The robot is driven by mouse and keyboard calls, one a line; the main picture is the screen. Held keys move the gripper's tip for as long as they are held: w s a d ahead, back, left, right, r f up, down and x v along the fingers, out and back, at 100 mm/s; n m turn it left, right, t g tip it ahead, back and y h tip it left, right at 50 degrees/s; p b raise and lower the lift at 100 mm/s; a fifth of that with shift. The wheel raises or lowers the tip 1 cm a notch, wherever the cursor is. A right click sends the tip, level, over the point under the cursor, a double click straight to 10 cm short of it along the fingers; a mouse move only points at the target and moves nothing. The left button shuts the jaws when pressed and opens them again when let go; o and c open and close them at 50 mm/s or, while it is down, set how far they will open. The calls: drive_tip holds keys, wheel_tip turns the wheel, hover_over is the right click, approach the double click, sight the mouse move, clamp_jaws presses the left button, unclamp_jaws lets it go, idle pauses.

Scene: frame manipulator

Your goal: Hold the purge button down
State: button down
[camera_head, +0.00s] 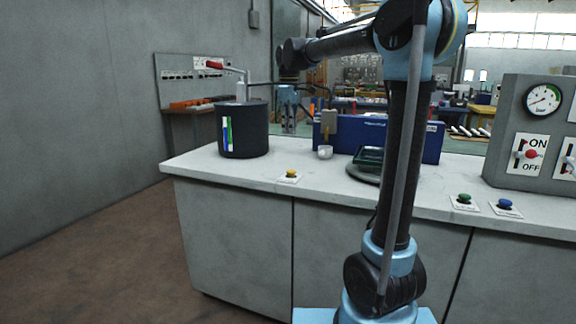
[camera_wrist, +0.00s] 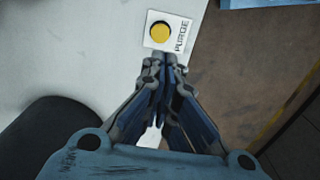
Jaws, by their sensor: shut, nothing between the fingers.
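The yellow purge button (camera_wrist: 160,33) sits on a white plate marked PURGE in the wrist view, near the counter's edge. In the head view the same yellow button (camera_head: 291,173) is at the front left of the counter. My gripper (camera_wrist: 166,58) is shut and empty. In the wrist view its fingertips appear just below the plate and leave the button uncovered. I see no contact with the button, and the height of the tips over the counter is hard to tell.
A small white cup (camera_head: 325,152) and a dark round device (camera_head: 368,164) are to the right. Green (camera_head: 464,199) and blue (camera_head: 505,204) buttons lie farther right, before a grey gauge panel (camera_head: 518,100).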

sight(288, 170)
drive_tip(key=shift+w+a+r, duration=0.1)
drive_tip(key=shift+w+a, duration=0.1)
drive_tip(key=shift+a, duration=0.1)
wheel_tip(288, 170, down, 14)
drive_tip(key=shift+f, duration=0.1)
idle(0.7)
